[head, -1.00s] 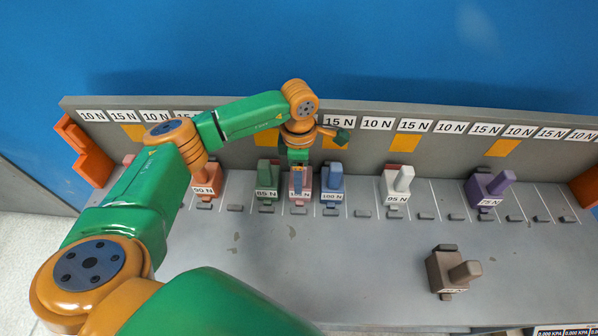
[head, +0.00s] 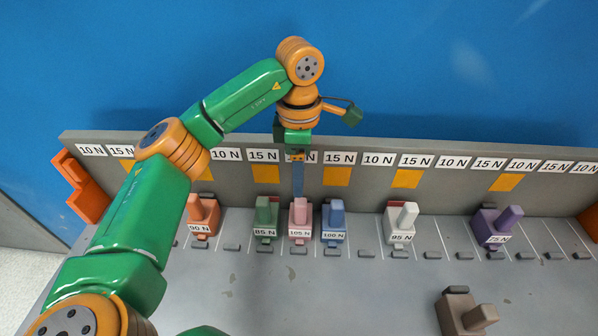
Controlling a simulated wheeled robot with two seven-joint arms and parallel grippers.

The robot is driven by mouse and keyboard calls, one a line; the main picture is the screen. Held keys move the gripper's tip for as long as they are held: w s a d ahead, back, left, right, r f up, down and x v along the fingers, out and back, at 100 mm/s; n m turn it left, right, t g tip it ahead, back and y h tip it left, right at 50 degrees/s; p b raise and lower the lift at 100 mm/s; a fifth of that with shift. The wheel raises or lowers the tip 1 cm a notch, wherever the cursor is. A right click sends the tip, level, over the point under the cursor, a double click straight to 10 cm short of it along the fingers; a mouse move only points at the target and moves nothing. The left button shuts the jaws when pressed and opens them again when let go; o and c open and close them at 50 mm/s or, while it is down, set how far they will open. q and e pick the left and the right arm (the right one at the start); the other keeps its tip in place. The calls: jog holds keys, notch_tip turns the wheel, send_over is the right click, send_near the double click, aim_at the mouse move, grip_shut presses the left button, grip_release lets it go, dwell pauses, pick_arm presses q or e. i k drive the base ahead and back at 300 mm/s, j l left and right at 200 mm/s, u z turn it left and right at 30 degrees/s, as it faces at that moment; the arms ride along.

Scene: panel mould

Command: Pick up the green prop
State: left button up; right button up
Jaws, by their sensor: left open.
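The green prop (head: 264,215), labelled 85 N, stands upright in the row on the grey bench, left of the pink prop (head: 299,217). It is in plain sight. My left gripper (head: 297,188) points down, with its blue fingers in front of the panel and just above the pink prop, to the right of the green prop. The gripper is open and seems to hold nothing; the gap between its fingers is hard to see from here. My right gripper is out of view.
The blue prop (head: 333,221) stands close right of the pink one. An orange prop (head: 202,215) is to the left; white (head: 401,221) and purple (head: 492,225) props are to the right. A brown prop (head: 463,313) stands nearer. The back panel (head: 430,185) rises behind the row.

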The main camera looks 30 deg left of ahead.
aim_at(267, 224)
jog(key=k, duration=1.5)
